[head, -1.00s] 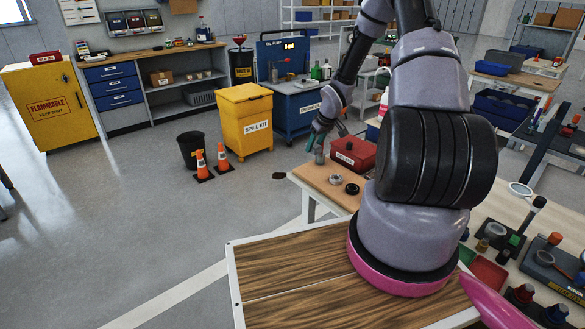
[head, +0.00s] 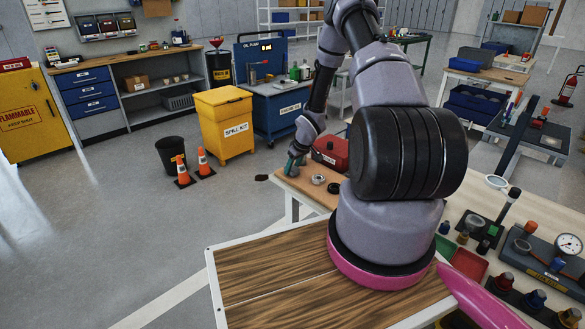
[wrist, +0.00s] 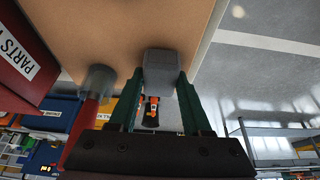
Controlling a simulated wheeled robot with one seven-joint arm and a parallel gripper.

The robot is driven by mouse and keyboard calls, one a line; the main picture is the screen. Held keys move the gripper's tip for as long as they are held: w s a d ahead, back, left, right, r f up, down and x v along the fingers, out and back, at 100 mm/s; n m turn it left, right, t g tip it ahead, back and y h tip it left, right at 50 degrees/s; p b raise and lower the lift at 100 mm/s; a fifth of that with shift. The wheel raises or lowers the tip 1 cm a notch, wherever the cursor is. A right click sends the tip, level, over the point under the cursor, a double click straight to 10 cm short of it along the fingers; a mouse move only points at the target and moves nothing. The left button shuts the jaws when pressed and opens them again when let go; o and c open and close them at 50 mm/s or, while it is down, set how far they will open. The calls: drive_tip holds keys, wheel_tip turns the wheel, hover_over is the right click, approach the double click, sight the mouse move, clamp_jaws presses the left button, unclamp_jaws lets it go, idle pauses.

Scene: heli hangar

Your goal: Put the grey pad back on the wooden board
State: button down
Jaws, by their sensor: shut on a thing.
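My gripper (wrist: 160,85) has green fingers and is shut on a small grey block, the grey pad (wrist: 161,70), in the wrist view. The pad is at the edge of a light wooden top (wrist: 115,30), which may be the wooden board. I cannot tell whether the pad touches it or hangs just above. In the head view my gripper (head: 292,166) is at the far left corner of that wooden top (head: 298,182). The pad cannot be made out there.
A red parts box (head: 330,150) stands right of the gripper. A grey ring (head: 318,180) and a black ring (head: 336,188) lie on the wooden top. A red item with a grey end (wrist: 98,82) is close to my fingers.

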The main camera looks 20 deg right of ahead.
drive_tip(key=shift+f, duration=0.2)
drive_tip(key=shift+c, duration=1.8)
unclamp_jaws()
drive_tip(key=shift+r, duration=0.15)
